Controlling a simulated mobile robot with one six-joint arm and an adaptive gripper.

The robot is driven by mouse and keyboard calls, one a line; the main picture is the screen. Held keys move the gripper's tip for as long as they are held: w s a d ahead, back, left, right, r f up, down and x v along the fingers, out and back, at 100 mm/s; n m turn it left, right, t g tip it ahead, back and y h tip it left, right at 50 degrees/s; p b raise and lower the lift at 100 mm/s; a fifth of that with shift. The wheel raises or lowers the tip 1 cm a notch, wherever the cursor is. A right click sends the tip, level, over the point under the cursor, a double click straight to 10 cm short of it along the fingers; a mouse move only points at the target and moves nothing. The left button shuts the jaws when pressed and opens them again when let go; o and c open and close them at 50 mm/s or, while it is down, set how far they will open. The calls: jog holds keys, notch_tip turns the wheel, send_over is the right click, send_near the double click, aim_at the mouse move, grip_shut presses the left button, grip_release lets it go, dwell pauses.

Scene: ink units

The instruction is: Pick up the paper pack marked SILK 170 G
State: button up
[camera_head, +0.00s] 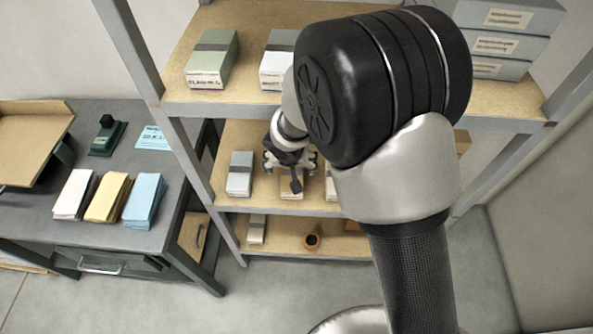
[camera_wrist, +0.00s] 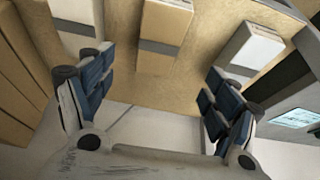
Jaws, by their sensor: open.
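I cannot read SILK 170 G on any pack, so I cannot tell which pack carries it. My gripper (camera_head: 291,168) is at the middle shelf, in front of a pale pack with a grey band (camera_head: 291,186), which it partly covers. In the wrist view my gripper (camera_wrist: 155,78) is open, with nothing between its fingers. The grey-banded pack (camera_wrist: 165,28) lies beyond the gap between them. Another pale pack (camera_head: 240,173) lies to the left on the same shelf; it also shows at the right of the wrist view (camera_wrist: 250,47). A third pack (camera_head: 331,184) is mostly hidden by my arm.
The upper shelf (camera_head: 240,103) holds a green pack (camera_head: 212,60), a white pack (camera_head: 276,62) and grey boxes (camera_head: 495,45). The lower shelf has a small pack (camera_head: 257,230) and a dark-topped cup (camera_head: 312,241). A desk (camera_head: 95,236) with paper stacks stands left.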

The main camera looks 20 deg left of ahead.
jog(key=b+x, duration=0.3)
jog(key=x, duration=1.1)
jog(key=shift+c, duration=0.3)
jog(key=c, duration=1.3)
jog(key=shift+r, duration=0.1)
jog(key=shift+c, duration=0.5)
jog(key=shift+r, duration=0.1)
